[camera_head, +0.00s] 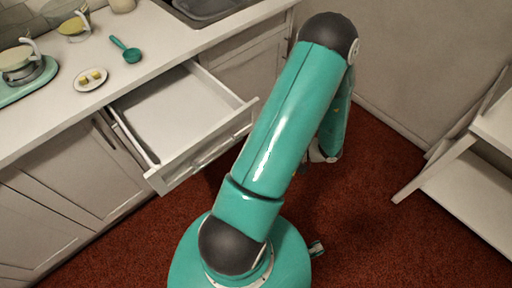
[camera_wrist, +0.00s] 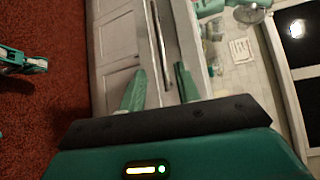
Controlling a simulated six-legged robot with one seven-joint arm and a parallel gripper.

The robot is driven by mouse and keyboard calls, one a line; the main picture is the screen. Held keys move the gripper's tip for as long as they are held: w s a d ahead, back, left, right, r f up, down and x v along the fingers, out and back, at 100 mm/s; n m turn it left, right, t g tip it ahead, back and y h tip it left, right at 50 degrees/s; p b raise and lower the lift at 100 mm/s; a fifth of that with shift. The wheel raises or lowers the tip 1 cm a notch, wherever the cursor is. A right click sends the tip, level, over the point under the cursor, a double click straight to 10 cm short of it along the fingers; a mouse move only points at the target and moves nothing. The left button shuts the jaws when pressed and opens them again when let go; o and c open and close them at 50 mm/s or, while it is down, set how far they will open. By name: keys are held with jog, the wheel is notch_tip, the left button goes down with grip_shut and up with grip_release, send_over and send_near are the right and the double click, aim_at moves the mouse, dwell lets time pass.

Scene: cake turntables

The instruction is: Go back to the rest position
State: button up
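My gripper (camera_wrist: 161,88) shows in the wrist view with its two green fingers apart and nothing visible between them. Pale cabinet fronts (camera_wrist: 118,45) lie beyond the fingertips, apart from them as far as I can tell. In the head view my green arm rises from my round base and bends down at a dark elbow. The gripper end there is mostly hidden behind the upper arm, low beside the counter. The drawer (camera_head: 185,108) stands pulled out, and the part of its inside that I can see is empty.
A sink (camera_head: 205,8) lies at the back. A white shelf unit (camera_head: 470,185) stands right. Red carpet (camera_head: 350,230) between is open.

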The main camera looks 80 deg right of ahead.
dwell(0.3)
jog(key=w+a+r+n+g+y, duration=0.2)
jog(key=w+a+r+n+g, duration=0.4)
jog(key=w, duration=0.4)
jog(key=w+a+r+n+g+y, duration=0.35)
jog(key=w+r+g, duration=0.4)
jog(key=w, duration=0.25)
jog(key=w+a+r+n+t+h, duration=0.1)
jog(key=w+a+r+n+h, duration=0.2)
jog(key=a+r, duration=0.5)
jog(key=w+a+r+n+t+h, duration=0.2)
jog(key=a+r+n+h, duration=0.3)
jog(key=a, duration=0.9)
notch_tip(320, 180, up, 3)
jog(key=shift+w+f+h, duration=0.1)
jog(key=shift+w+h, duration=0.25)
jog(key=shift+w, duration=0.25)
jog(key=shift+d, duration=0.15)
